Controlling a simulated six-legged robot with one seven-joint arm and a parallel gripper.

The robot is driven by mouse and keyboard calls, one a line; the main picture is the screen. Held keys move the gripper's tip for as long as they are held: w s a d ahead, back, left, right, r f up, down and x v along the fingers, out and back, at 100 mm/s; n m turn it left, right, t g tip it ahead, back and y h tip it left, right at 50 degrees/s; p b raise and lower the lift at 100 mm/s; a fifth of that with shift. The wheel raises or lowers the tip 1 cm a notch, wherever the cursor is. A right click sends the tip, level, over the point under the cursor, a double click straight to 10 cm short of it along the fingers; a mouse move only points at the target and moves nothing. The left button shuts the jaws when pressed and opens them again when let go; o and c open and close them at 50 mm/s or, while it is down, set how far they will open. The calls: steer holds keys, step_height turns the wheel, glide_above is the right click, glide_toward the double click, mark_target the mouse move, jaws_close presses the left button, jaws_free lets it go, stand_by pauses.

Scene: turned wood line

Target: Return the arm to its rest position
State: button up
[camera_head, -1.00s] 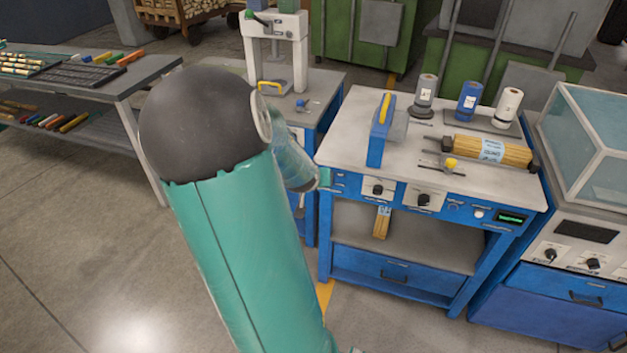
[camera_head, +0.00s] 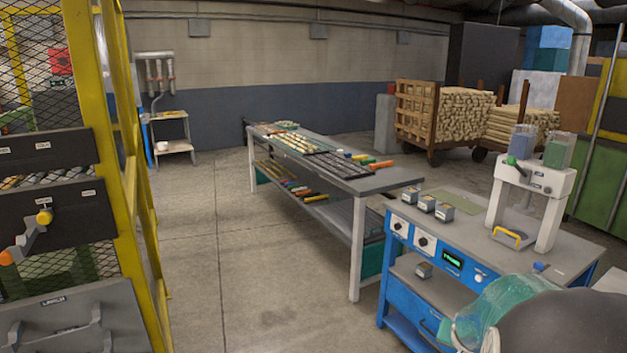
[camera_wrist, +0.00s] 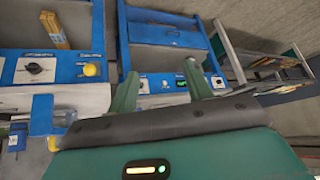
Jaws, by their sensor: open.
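My gripper (camera_wrist: 161,72) shows in the wrist view with its two green fingers apart and nothing between them. Beyond the fingers, at some distance, is the front of a blue workbench (camera_wrist: 165,35) with dials and a small lit display. In the head view my arm, a teal link (camera_head: 495,312) and a dark rounded joint, fills only the bottom right corner. The gripper itself is out of the head view.
A blue bench (camera_head: 455,232) with a white press (camera_head: 530,185) stands beside my arm. A grey table (camera_head: 350,181) with coloured sticks is farther back. A yellow mesh frame (camera_head: 120,215) stands at left. Open floor (camera_head: 260,270) lies between.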

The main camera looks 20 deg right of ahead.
steer(key=w+a+r+n+t+y, duration=0.1)
steer(key=w+a+r+n+y, duration=0.2)
steer(key=a, duration=0.7)
steer(key=s+a+r+n, duration=0.2)
steer(key=s+a+r, duration=0.1)
steer(key=a, duration=0.5)
steer(key=s+a+r+n+y, duration=0.1)
steer(key=s+a+r+n, duration=0.1)
steer(key=a, duration=0.6)
steer(key=s+a+r+n+y, duration=0.1)
steer(key=s+a+r+n, duration=0.2)
steer(key=s+a+r, duration=0.2)
steer(key=a, duration=0.2)
steer(key=shift+a+r, duration=0.35)
steer(key=shift+a, duration=0.05)
steer(key=shift+s, duration=0.1)
steer(key=c, duration=0.3)
steer(key=shift+d, duration=0.1)
steer(key=shift+d, duration=0.2)
